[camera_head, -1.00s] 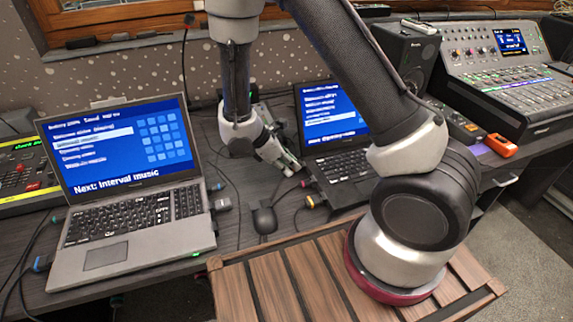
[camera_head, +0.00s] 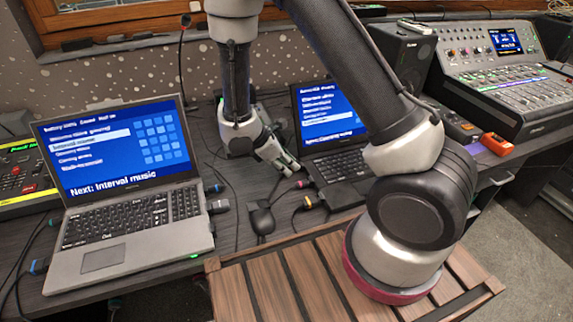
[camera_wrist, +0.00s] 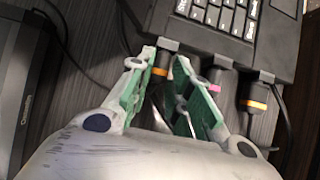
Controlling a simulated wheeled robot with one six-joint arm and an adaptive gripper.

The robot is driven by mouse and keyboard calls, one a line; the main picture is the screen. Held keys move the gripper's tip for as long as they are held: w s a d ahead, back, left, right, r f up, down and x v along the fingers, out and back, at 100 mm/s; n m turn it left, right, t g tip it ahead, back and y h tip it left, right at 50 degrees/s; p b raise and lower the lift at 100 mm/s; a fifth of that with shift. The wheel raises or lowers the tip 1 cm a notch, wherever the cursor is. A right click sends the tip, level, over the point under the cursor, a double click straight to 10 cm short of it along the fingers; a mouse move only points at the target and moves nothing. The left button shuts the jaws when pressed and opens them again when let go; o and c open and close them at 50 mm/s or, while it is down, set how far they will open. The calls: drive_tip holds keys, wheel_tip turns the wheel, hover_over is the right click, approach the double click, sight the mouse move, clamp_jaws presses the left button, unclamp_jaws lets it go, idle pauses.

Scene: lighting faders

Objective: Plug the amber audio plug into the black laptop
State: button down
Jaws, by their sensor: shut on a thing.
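The black laptop (camera_head: 338,164) stands open behind my arm; its keyboard edge also shows in the wrist view (camera_wrist: 205,50). My gripper (camera_head: 289,166) is at its left side edge. In the wrist view, the green-padded jaws of my gripper (camera_wrist: 163,62) are closed around a dark plug with an orange-amber band (camera_wrist: 160,72). The plug's front end meets the laptop's edge; how deep it sits I cannot tell. Beside it along the same edge are a pink-banded plug (camera_wrist: 215,88) and another orange-yellow-banded plug (camera_wrist: 255,104). In the head view, my fingers hide the held plug.
A grey laptop (camera_head: 130,225) stands at the left, with plugs on its right side. A black mouse-like object (camera_head: 262,220) and loose cables lie between the laptops. A slatted wooden surface (camera_head: 270,285) is in front. A mixing console (camera_head: 515,85) stands at the right.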

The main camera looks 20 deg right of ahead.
drive_tip(key=shift+s+d, duration=0.1)
drive_tip(key=shift+d, duration=0.1)
drive_tip(key=c, duration=1.2)
unclamp_jaws()
drive_tip(key=shift+c, duration=0.2)
drive_tip(key=shift+a+r, duration=0.1)
